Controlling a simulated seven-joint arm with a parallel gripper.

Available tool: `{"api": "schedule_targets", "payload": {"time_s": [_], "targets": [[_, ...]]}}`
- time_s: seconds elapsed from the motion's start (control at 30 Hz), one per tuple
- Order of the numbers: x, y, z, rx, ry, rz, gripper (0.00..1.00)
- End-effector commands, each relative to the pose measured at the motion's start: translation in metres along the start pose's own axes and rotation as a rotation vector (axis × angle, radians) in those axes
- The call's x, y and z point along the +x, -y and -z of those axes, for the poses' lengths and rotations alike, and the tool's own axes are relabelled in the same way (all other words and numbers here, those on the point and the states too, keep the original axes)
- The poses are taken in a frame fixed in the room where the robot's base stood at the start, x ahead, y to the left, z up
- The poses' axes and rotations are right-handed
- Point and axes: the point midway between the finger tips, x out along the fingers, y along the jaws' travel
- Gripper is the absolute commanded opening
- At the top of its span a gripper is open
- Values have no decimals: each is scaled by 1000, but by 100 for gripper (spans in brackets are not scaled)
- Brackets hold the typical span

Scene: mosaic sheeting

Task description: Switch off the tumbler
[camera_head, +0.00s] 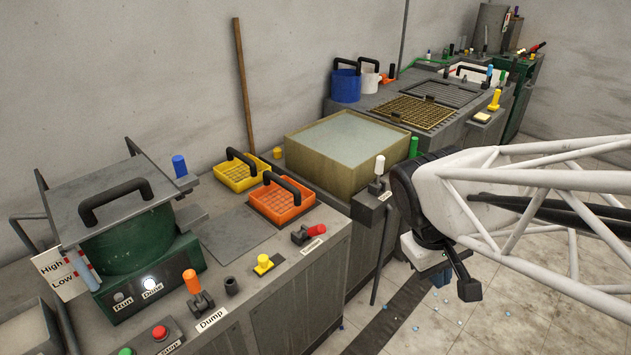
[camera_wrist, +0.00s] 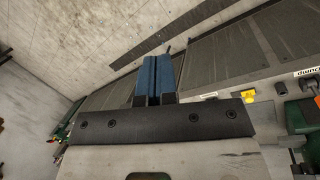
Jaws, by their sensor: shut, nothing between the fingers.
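The tumbler (camera_head: 128,240) is a green drum in a green housing at the left of the head view, under a grey plate with a black handle. Its "Run" lamp (camera_head: 122,297) looks dark and its "Done" lamp (camera_head: 151,284) glows white. A red button (camera_head: 159,332) with a "Stop" label and a green button (camera_head: 125,351) sit at the bench's front edge, the green one cut by the frame.
An orange-handled lever (camera_head: 190,280) labelled "Dump", a yellow knob (camera_head: 264,262) and a red-handled lever (camera_head: 304,234) stand along the bench's front. Orange (camera_head: 281,200) and yellow (camera_head: 241,174) baskets and a water tank (camera_head: 347,150) lie behind. The floor before the bench is open.

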Motion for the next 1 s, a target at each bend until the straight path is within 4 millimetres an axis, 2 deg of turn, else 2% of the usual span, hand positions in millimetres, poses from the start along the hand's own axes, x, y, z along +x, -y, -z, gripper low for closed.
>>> {"api": "schedule_targets", "payload": {"time_s": [0.57,1.0], "targets": [[43,-19,42,-396,339,-236,0],[69,-27,86,-686,585,-424,0]]}}
